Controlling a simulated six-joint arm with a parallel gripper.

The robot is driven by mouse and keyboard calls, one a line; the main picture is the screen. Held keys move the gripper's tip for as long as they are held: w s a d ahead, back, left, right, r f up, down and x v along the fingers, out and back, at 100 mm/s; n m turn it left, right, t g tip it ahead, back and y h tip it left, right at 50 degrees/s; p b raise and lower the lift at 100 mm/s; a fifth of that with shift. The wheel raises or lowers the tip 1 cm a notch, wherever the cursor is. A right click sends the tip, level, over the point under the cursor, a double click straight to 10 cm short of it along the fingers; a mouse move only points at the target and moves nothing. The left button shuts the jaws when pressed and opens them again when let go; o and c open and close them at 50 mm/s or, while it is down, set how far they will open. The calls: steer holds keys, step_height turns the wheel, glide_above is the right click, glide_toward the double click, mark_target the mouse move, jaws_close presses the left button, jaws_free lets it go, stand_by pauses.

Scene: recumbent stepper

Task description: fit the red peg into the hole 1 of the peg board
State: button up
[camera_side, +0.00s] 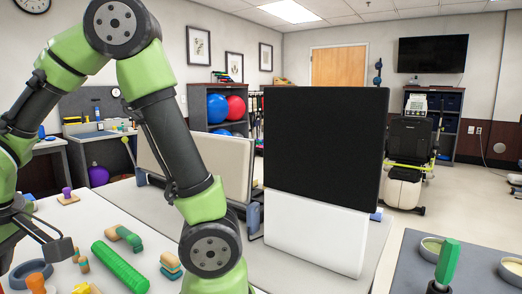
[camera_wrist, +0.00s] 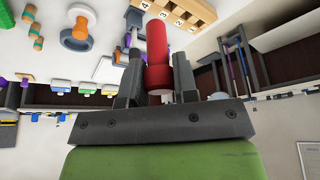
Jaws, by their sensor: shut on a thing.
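The red peg (camera_wrist: 157,55) is held between the two dark fingers of my gripper (camera_wrist: 158,78) in the wrist view. The peg's narrower end points away from the gripper's body. The wooden peg board (camera_wrist: 182,12) is cut off by the top edge of the wrist view, beyond and to the right of the peg.
In the side view, a green ridged cylinder (camera_side: 119,267) and small coloured pieces lie on the white table (camera_side: 75,216). A black-and-white panel (camera_side: 322,150) stands behind my arm. A grey table (camera_side: 405,262) at right holds bowls.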

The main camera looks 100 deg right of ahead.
steer(key=shift+w, duration=0.1)
steer(key=w+a+f+m, duration=0.1)
steer(key=w+a+f, duration=0.3)
steer(key=w, duration=0.5)
steer(key=w+a+f+m, duration=0.1)
steer(key=w+a+f, duration=0.3)
steer(key=w, duration=0.6)
steer(key=shift+h, duration=0.4)
steer(key=f, duration=0.9)
steer(key=shift+a+f, duration=0.1)
steer(key=shift+a, duration=0.3)
steer(key=shift+f, duration=0.2)
steer(key=o, duration=0.9)
steer(key=shift+r, duration=0.1)
